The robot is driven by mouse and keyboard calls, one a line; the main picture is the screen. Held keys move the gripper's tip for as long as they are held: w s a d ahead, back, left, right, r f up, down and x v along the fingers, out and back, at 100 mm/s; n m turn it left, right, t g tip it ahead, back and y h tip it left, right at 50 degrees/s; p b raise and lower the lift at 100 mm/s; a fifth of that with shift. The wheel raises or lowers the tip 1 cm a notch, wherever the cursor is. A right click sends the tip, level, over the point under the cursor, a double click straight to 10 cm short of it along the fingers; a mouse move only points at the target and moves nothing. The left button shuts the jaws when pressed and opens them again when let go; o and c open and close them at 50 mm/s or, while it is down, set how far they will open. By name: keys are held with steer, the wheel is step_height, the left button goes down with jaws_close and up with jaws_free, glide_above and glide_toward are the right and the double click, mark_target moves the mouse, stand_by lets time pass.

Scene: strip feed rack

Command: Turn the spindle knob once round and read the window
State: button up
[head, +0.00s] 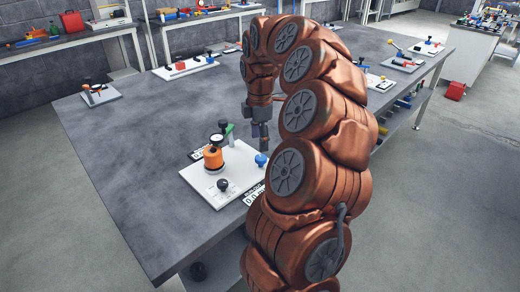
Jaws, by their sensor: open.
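A white plate (233,158) lies near the front edge of the grey table. It carries an orange cylinder (213,158) with a dark top, a blue knob (261,160), a black ball knob (223,185) and a green upright piece (229,132). I cannot tell which knob is the spindle knob. A black-and-white readout window (253,195) at the plate's front edge starts with "0.0"; my arm hides the rest. Another label (200,154) is at the back left, partly covered. My gripper (261,143) is open, pointing down just above the blue knob; contact is unclear.
The grey table (130,150) is bare to the left of the plate. Other small fixtures stand along its far side, including a white board (187,67) and one at the left corner (100,95). My arm covers the table's right middle.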

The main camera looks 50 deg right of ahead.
mark_target(259, 158)
steer(key=shift+r, duration=2.95)
steer(key=s+a+r+m+p, duration=0.1)
steer(key=s+a+m, duration=0.15)
steer(key=a, duration=0.85)
steer(key=s+a+r+m+p, duration=0.15)
steer(key=s+a, duration=0.25)
steer(key=a, duration=0.7)
steer(key=s+a+f+m+g+p, duration=0.1)
steer(key=s+a+f+m, duration=0.2)
steer(key=s, duration=0.6)
steer(key=s+a+f+m+p, duration=0.1)
steer(key=s+a+f+m, duration=0.3)
steer(key=s, duration=0.5)
steer(key=shift+a+f+m+g, duration=0.15)
steer(key=shift+a+m+g, duration=0.25)
steer(key=shift+a+m, duration=0.5)
steer(key=shift+a, duration=0.1)
steer(key=shift+c, duration=0.4)
